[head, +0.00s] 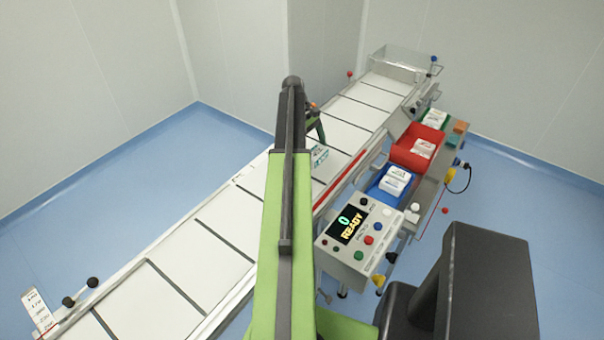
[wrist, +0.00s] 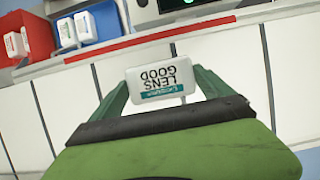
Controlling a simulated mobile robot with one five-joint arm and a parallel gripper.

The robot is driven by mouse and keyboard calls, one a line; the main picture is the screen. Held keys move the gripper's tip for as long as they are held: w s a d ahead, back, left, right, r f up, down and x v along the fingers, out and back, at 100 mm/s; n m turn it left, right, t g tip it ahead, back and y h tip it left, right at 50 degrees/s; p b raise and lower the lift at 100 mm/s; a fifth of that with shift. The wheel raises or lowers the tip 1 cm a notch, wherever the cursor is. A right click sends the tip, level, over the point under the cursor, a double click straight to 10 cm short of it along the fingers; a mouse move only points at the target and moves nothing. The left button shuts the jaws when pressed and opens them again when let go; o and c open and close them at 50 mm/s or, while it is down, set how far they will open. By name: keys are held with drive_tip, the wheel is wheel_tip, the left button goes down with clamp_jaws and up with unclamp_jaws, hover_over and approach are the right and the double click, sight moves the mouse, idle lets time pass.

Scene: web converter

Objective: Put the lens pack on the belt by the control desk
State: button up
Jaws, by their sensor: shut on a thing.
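The lens pack (wrist: 161,80) is a small white box with "LENS GOOD" and a teal stripe, upside down in the wrist view. My gripper (wrist: 160,86) is shut on it, with a green finger at each side. In the head view the pack (head: 320,155) shows just right of my arm, over the white belt (head: 222,237). I cannot tell whether it touches the belt. The control desk (head: 343,254), with a lit "0 READY" screen, stands at the belt's right side, nearer than the pack. My arm hides part of the belt and most of the gripper in the head view.
Blue (head: 377,197), red (head: 403,157) and green (head: 430,127) bins with white packs stand right of the belt beyond the desk. A red rail (head: 340,181) edges the belt. A clear bin (head: 399,62) is at the far end. The near belt is bare.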

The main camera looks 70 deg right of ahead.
drive_tip(key=shift+w+a+f+b, duration=0.3)
drive_tip(key=shift+w+a+f, duration=0.5)
drive_tip(key=shift+w+a, duration=0.1)
wheel_tip(320, 180, down, 4)
drive_tip(key=b, duration=0.4)
drive_tip(key=shift+s+f, duration=0.1)
drive_tip(key=shift+f, duration=0.1)
drive_tip(key=shift+r, duration=0.25)
drive_tip(key=shift+f, duration=0.1)
drive_tip(key=o, duration=1.2)
drive_tip(key=shift+o, duration=0.2)
